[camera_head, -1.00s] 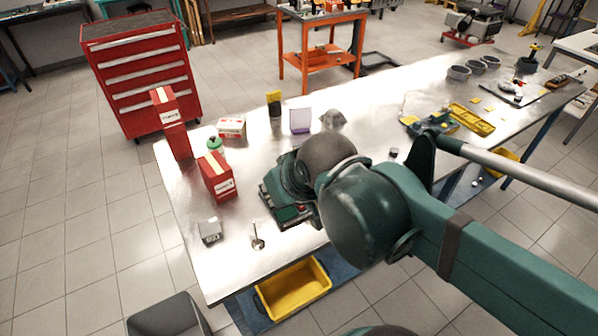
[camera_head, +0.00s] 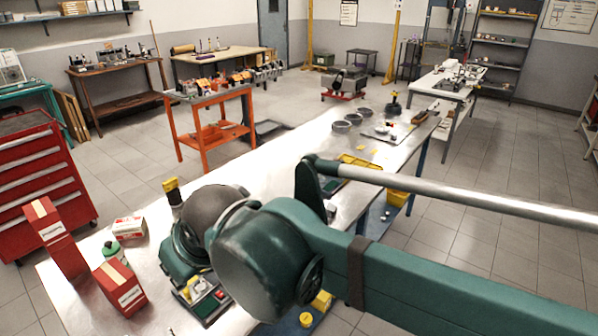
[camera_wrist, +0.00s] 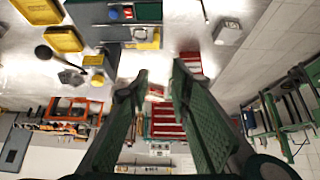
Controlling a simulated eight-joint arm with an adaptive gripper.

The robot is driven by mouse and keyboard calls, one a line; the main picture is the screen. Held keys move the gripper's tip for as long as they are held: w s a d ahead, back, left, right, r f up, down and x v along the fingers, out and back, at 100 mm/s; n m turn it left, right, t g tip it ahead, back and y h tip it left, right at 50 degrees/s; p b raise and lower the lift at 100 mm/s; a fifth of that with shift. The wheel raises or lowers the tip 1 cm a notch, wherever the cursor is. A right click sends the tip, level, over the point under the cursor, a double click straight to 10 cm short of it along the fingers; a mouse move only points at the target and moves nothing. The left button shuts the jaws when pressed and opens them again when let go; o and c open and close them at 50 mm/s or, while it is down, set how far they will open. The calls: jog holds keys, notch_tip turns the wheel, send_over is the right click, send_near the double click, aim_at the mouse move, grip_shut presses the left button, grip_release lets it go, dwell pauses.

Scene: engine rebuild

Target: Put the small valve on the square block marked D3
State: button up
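In the wrist view my gripper (camera_wrist: 160,70) is open, its two green fingers spread apart with nothing held between the tips. A light grey square block (camera_wrist: 228,32) sits on the metal bench at the upper right of that view; its marking is not readable. A thin metal stem (camera_wrist: 205,12), probably the small valve, shows just left of the block, apart from it, with part of it cut off by the top edge. Both lie beyond my fingertips. In the head view my arm hides the gripper, and the block is out of frame.
Red boxes (camera_head: 120,288) and a green-capped bottle (camera_head: 112,252) stand at the bench's left end. A green machine (camera_head: 205,298) is partly behind my arm. Yellow bins (camera_wrist: 62,39) and a dark round-headed rod (camera_wrist: 44,52) show in the wrist view. A red cabinet (camera_head: 40,180) stands left.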

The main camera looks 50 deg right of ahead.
jog(key=w+d+r+m+g+h, duration=0.15)
jog(key=w+d+m+h, duration=0.4)
jog(key=d, duration=0.75)
jog(key=w+d+r+m+g+h, duration=0.1)
jog(key=w+d+r+m+h, duration=0.1)
jog(key=w+d, duration=0.9)
jog(key=w+d+r+m+g+h, duration=0.1)
jog(key=w+d+m+h, duration=0.35)
jog(key=d, duration=1.05)
jog(key=w+d+f+m+g+h, duration=0.2)
jog(key=w+d+m+h, duration=0.1)
jog(key=d, duration=1)
jog(key=w+d+f+m+g+h, duration=0.2)
jog(key=d+f+m+g+h, duration=0.15)
jog(key=d, duration=0.85)
jog(key=shift+y, duration=0.35)
jog(key=f, duration=0.2)
jog(key=f+p, duration=0.1)
jog(key=f, duration=0.1)
jog(key=shift+w+d+f, duration=0.1)
jog(key=shift+d, duration=0.25)
jog(key=shift+f, duration=0.1)
